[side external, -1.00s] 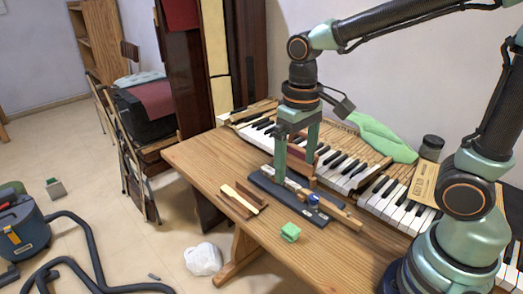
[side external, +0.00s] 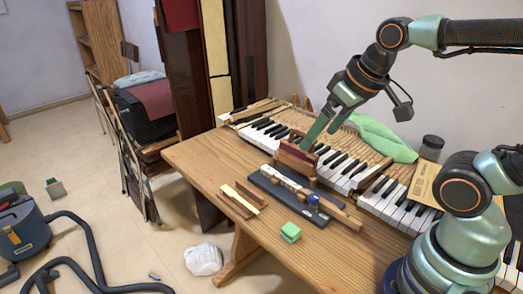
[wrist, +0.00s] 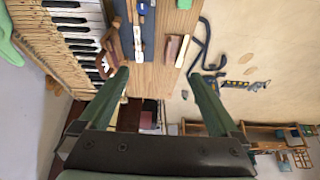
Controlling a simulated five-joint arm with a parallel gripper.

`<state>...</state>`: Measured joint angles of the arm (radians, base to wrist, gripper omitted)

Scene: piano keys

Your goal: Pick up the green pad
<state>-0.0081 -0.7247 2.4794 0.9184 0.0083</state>
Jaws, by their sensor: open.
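The green pad (side external: 290,232) is a small light green block on the front of the wooden table, near the blue-knobbed end of a dark tray. In the wrist view a small green patch (wrist: 184,4) at the top edge appears to be the same pad, mostly cut off. My gripper (side external: 319,139) is open and empty, tilted, with its fingers over the keyboard by the maroon wooden block, well behind and above the pad. In the wrist view my gripper (wrist: 159,74) has its two fingers wide apart with nothing between them.
The dark tray (side external: 262,184) holds a tool with a white section. Wooden strips (side external: 240,200) lie left of the pad. A maroon block (side external: 296,160) stands by the piano keys (side external: 340,175). A green cloth (side external: 385,137) and dark jar (side external: 432,147) are behind.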

